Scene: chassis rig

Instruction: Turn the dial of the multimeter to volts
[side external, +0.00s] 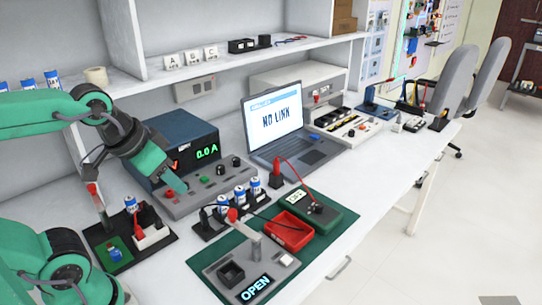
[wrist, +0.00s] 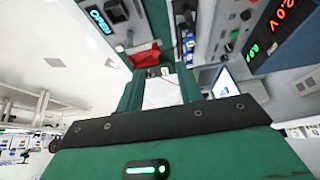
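The multimeter (side external: 322,214) is a small dark green box with a pale display, lying on the green mat (side external: 342,228) right of the red tray. A small dial shows on its top, but its setting is too small to read. In the wrist view the multimeter (wrist: 165,71) shows small, beyond my fingertips. My gripper (side external: 178,183) is in front of the blue power supply, over the grey control panel, well left of the multimeter and apart from it. In the wrist view my gripper (wrist: 160,78) has its two green fingers spread with nothing between them.
The red tray (side external: 287,232) and a grey fixture reading OPEN (side external: 255,288) stand left of and in front of the multimeter. Blue-white cells (side external: 240,197) stand in a black holder between my gripper and it. A laptop (side external: 285,125) is behind. Red and black leads cross the mat.

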